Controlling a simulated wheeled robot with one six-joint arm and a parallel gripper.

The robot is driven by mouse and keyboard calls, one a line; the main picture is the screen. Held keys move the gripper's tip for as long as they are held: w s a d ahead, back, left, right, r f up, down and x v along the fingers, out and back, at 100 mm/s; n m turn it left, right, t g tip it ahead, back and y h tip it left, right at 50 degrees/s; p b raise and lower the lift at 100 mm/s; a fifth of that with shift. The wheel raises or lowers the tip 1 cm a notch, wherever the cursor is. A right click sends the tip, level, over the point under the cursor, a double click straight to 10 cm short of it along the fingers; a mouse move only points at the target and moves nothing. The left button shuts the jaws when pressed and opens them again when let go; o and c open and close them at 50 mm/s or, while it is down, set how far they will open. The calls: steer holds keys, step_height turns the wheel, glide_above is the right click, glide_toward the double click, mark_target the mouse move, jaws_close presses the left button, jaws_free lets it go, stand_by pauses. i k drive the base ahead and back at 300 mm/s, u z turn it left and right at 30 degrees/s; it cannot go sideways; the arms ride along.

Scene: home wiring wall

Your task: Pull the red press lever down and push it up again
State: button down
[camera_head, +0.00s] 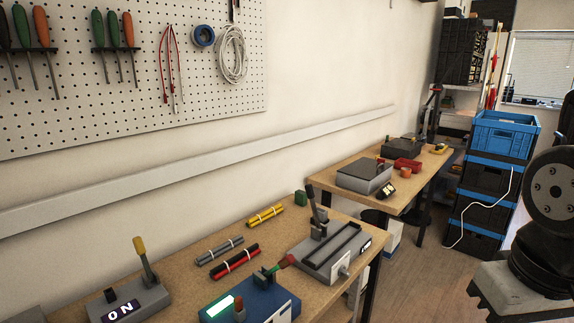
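A lever with a red handle (287,261) angles up to the right from a green part at the back of a blue device (256,300) at the front of the near workbench. The device has a lit pale-green display (219,307) and a small orange-red knob (239,304) on top. Its lower part is cut off by the picture's bottom edge. My gripper is not in view; dark links of my arm show at the right edge, apart from the bench.
A grey box with a yellow-handled lever (140,252) reads ON. A grey machine (331,252) with a dark lever stands right of the red lever. Red-black rods (235,262) lie behind it. Blue and black crates (493,170) stand beyond; some floor is clear.

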mark_target(286, 261)
steer(key=u, duration=0.15)
steer(key=k, duration=0.75)
steer(key=u, duration=0.8)
steer(key=i, duration=0.5)
steer(key=z, duration=0.05)
